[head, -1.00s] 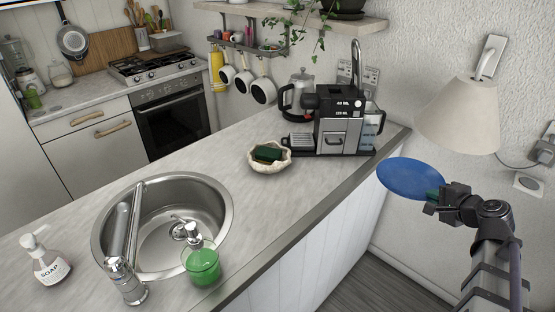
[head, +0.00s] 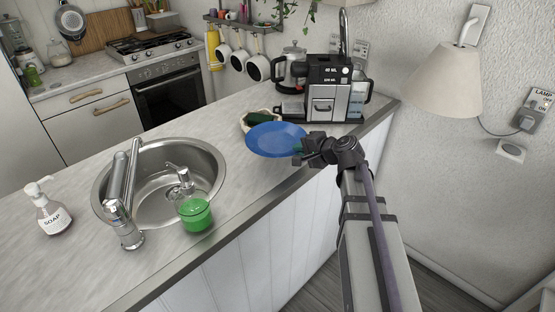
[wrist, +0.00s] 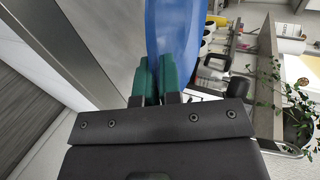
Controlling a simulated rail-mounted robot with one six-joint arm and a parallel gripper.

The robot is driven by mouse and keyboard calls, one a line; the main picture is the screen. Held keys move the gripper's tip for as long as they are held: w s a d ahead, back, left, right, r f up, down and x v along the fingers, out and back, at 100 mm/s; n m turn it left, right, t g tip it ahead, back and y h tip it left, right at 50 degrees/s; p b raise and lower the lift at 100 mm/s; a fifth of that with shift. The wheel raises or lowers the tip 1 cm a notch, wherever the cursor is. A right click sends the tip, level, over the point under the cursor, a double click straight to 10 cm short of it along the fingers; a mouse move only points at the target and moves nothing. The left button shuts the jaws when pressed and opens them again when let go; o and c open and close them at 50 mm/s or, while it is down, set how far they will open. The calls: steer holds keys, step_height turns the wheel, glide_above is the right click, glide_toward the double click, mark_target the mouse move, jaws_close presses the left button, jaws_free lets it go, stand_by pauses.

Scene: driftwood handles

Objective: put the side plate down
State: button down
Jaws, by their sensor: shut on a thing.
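The blue side plate (head: 274,139) is held roughly level over the counter (head: 232,209), between the sink and the coffee machine. It partly covers a pale scalloped dish behind it. My gripper (head: 301,151) is shut on the plate's right edge. In the wrist view the green fingertips (wrist: 163,80) pinch the rim of the plate (wrist: 172,30). I cannot tell how high the plate is above the counter.
A scalloped dish with a dark green sponge (head: 259,118) lies just behind the plate. The coffee machine (head: 326,90) stands at the back right. The sink (head: 160,183), green jar (head: 195,214) and soap bottle (head: 47,209) are to the left. Counter in front of the plate is clear.

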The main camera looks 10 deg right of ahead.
mark_target(299, 172)
step_height(299, 172, down, 7)
steer(key=b, duration=0.4)
steer(key=shift+r+b, duration=0.2)
steer(key=shift+b, duration=0.15)
steer(key=shift+r, duration=0.2)
steer(key=shift+f, duration=0.2)
steer(key=c, duration=1.6)
jaws_free()
steer(key=shift+r+p, duration=0.35)
steer(key=p+v, duration=0.5)
steer(key=v, duration=0.6)
steer(key=s+a+f+n+g+h, duration=0.2)
steer(key=s+a+f+n+g, duration=0.1)
steer(key=a, duration=0.1)
steer(key=s+a+f+n+g+h, duration=0.2)
steer(key=s+a+f+n+g, duration=0.1)
steer(key=s+n+g, duration=0.1)
steer(key=s+a+f+n+g+h, duration=0.3)
steer(key=s+a+n, duration=0.1)
steer(key=shift+s+a+f+g, duration=0.2)
steer(key=shift+a+f+g, duration=0.15)
steer(key=shift+g, duration=0.05)
